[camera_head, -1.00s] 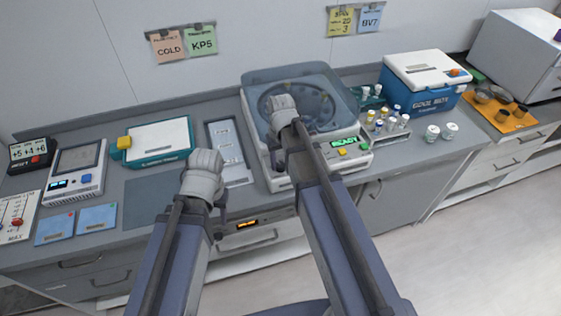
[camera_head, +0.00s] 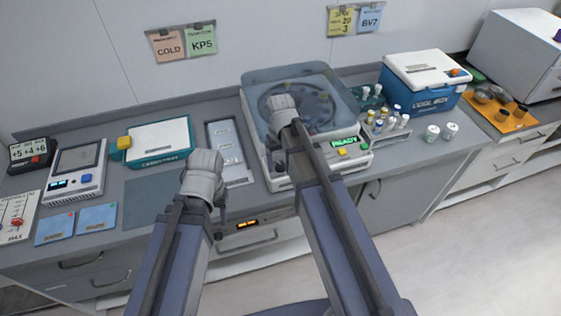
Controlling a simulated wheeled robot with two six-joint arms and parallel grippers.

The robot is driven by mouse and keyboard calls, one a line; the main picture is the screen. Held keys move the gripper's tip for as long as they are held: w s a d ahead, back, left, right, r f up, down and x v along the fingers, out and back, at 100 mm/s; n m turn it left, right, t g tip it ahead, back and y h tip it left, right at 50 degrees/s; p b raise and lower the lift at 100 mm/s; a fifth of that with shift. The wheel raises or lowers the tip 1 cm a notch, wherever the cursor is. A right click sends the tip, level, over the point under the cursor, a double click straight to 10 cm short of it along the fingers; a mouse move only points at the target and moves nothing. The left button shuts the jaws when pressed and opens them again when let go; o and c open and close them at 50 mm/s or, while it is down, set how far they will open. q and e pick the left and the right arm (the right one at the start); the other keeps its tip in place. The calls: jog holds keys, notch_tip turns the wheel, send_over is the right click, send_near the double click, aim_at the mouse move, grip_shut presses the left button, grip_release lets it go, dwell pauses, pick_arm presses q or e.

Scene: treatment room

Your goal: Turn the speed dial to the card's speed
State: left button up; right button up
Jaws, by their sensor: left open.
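The centrifuge (camera_head: 353,161) stands at the back middle of the counter, with its translucent lid (camera_head: 262,77) over a round rotor. Its green display (camera_head: 345,142) reads READY. A small round knob (camera_head: 279,168) shows on the left of its front; I cannot tell surely that it is the speed dial. A yellow card (camera_head: 341,21) on the wall seems to read SPIN, 20 and 3. My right gripper (camera_head: 282,108) is over the centrifuge, its jaws hidden by its own wrist. My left gripper (camera_head: 207,182) is open above the counter, left of the centrifuge and apart from it.
A rack of capped tubes (camera_head: 384,134) and two small jars (camera_head: 432,132) stand right of the centrifuge, before a blue cool box (camera_head: 413,97). A grey tray (camera_head: 239,174) lies to its left. A white-and-teal box (camera_head: 159,138) and a meter (camera_head: 77,165) are further left.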

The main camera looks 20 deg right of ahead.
aim_at(280, 165)
notch_tip(280, 165, up, 8)
jog(key=p, duration=0.8)
jog(key=shift+f, duration=0.1)
jog(key=shift+s+a+f, duration=0.15)
jog(key=shift+f, duration=0.05)
jog(key=s+a+f+n+b, duration=0.1)
jog(key=s+a+f+b, duration=0.2)
jog(key=s, duration=0.4)
jog(key=s+a+f+n+h+b, duration=0.1)
jog(key=s+a+f+b, duration=0.3)
jog(key=s+a, duration=0.3)
jog(key=shift+a+f+b, duration=0.2)
jog(key=shift+f+b, duration=0.05)
jog(key=shift+b, duration=0.35)
